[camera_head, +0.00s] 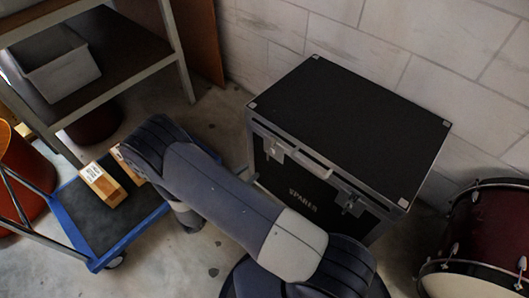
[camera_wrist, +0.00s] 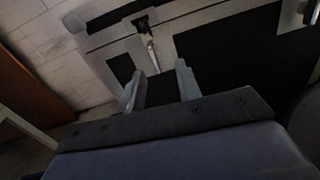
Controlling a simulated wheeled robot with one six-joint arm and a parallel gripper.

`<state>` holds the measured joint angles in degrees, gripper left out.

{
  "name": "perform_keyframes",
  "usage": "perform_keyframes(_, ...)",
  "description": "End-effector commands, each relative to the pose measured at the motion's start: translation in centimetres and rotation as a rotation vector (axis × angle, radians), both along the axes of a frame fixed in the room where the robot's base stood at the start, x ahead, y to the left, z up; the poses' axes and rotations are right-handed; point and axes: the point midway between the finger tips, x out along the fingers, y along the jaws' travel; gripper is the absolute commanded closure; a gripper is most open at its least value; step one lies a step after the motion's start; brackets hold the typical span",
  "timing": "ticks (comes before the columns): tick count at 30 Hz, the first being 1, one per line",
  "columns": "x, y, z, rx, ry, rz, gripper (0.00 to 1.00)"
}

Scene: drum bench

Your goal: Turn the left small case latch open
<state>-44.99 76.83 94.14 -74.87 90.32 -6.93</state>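The black case (camera_head: 345,120) with silver edges stands against the wall, lid shut, "SPARES" on its front. Its left latch (camera_head: 275,152) is a small metal fitting near the front's upper left; the right latch (camera_head: 351,203) is near the other end. In the wrist view, the left latch (camera_wrist: 142,24) has a metal lever (camera_wrist: 153,56) hanging down, slightly tilted. My gripper (camera_wrist: 158,74) is open. Its fingers are on either side of the lever's lower end in the picture; I cannot tell whether they touch it. My arm hides most of my gripper in the head view.
A handle (camera_head: 312,165) sits between the latches. A blue-framed cart (camera_head: 119,243) with cardboard boxes (camera_head: 103,184) stands left. A shelf holds a grey bin (camera_head: 62,72). A dark red drum (camera_head: 487,232) stands close to the case's right. Some bare floor lies between cart and case.

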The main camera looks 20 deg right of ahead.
Motion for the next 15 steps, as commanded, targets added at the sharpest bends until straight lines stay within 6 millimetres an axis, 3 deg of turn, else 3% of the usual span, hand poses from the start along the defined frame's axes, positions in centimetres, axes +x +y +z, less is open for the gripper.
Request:
perform_keyframes(3,0.1,0.8,-1.4,-0.037,0.007,0.051,0.67)
perform_keyframes(7,0.4,0.8,-1.7,-0.048,0.007,0.068,0.67)
perform_keyframes(15,2.3,-2.3,-1.7,-0.048,0.008,0.062,0.67)
